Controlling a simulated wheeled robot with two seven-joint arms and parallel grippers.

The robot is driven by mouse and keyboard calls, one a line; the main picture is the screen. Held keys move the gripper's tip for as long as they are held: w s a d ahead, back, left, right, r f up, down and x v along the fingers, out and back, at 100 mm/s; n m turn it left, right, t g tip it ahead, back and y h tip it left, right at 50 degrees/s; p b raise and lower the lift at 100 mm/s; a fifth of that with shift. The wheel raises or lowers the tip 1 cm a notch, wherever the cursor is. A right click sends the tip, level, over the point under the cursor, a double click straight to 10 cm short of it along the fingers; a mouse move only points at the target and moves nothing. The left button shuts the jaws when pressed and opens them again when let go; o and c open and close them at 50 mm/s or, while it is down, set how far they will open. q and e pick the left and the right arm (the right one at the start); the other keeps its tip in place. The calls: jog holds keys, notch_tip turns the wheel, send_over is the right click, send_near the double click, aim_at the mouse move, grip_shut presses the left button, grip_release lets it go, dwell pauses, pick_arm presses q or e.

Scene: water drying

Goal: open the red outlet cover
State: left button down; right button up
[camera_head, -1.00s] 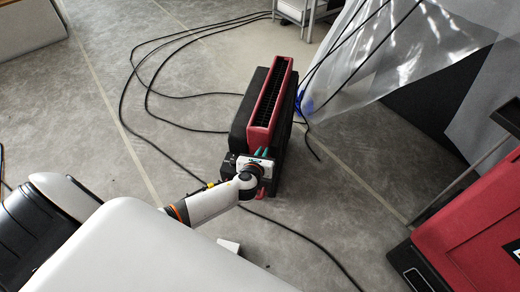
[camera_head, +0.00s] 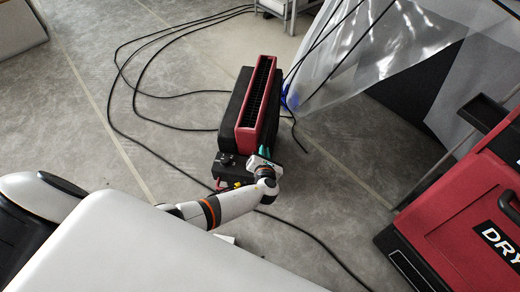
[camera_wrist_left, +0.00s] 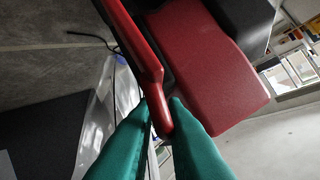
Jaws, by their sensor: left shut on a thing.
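The red outlet cover (camera_head: 249,117) is a long red frame around dark slats on top of a black machine (camera_head: 230,115) on the floor. My left gripper (camera_head: 265,153) is at the near right end of the cover, its green fingertips against the red edge. In the left wrist view the green fingers (camera_wrist_left: 163,112) are shut on the end of a long red strip (camera_wrist_left: 143,55) of the cover. A narrow dark gap separates that strip from the broad red body (camera_wrist_left: 205,70). The exact contact is partly hidden by the fingers. My right gripper is not in view.
Black cables (camera_head: 125,95) lie on the floor left of the machine and in front of it. Clear plastic sheeting (camera_head: 350,50) hangs at the back right. A red machine lettered "DRY" (camera_head: 460,215) stands at the right. Bare floor lies between.

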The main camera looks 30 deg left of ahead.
pick_arm(q)
jog(key=shift+w+d+m+y, duration=0.1)
jog(key=shift+w+m+y, duration=0.05)
jog(key=shift+m+y, duration=0.3)
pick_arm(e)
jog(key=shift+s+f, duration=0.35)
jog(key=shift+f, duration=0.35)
pick_arm(q)
jog(key=c, duration=1.6)
grip_release()
jog(key=shift+o, duration=0.2)
jog(key=shift+d, duration=0.1)
jog(key=shift+d, duration=0.1)
jog(key=shift+s+d+r+p, duration=0.1)
jog(key=shift+s+p, duration=0.1)
jog(key=shift+p, duration=0.1)
jog(key=p+v, duration=0.2)
jog(key=v, duration=0.5)
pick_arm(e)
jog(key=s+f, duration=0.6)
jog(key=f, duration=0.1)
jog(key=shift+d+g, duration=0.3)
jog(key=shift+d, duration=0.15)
